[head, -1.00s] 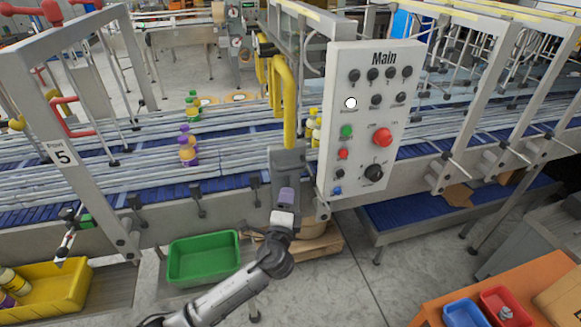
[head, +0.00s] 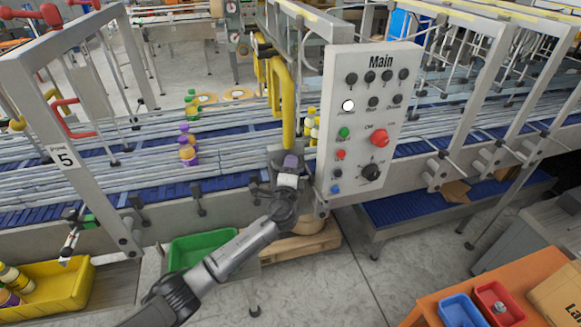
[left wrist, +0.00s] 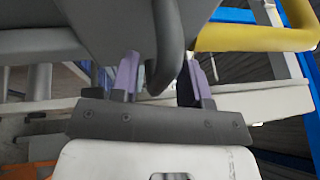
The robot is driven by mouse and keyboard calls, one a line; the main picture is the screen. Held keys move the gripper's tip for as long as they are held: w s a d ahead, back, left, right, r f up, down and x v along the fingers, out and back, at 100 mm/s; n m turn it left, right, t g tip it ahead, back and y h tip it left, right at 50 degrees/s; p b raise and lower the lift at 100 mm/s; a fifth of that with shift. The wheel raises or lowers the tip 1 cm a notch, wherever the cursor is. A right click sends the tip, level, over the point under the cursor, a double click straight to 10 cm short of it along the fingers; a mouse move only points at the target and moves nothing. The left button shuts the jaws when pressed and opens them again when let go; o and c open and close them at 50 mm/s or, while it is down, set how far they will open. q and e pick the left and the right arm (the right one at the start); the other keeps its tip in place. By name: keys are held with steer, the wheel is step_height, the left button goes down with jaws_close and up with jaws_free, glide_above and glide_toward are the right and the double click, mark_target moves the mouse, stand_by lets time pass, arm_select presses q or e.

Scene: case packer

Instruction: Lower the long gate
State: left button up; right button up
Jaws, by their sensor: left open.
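A yellow bent bar (head: 288,105) stands upright at the conveyor's near side, left of the Main panel; I cannot tell for sure whether it is part of the long gate. My left gripper (head: 289,153) is at the foot of this bar, over the conveyor's near edge. In the left wrist view the gripper (left wrist: 160,78) is open. A dark grey curved bar (left wrist: 168,45) lies between its purple-padded fingers, with space on the right side. The yellow bar (left wrist: 255,38) shows at upper right there. My right gripper is not in view.
The Main control panel (head: 368,125) stands close to the right of my left gripper. Bottles (head: 187,145) stand on the conveyor. A green bin (head: 200,250) and a yellow bin (head: 48,287) are below at left. A grey post frame (head: 85,150) marked 5 stands at left.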

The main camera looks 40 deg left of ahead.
arm_select(q)
jaws_close()
stand_by(0.3)
steer(key=shift+f, duration=0.1)
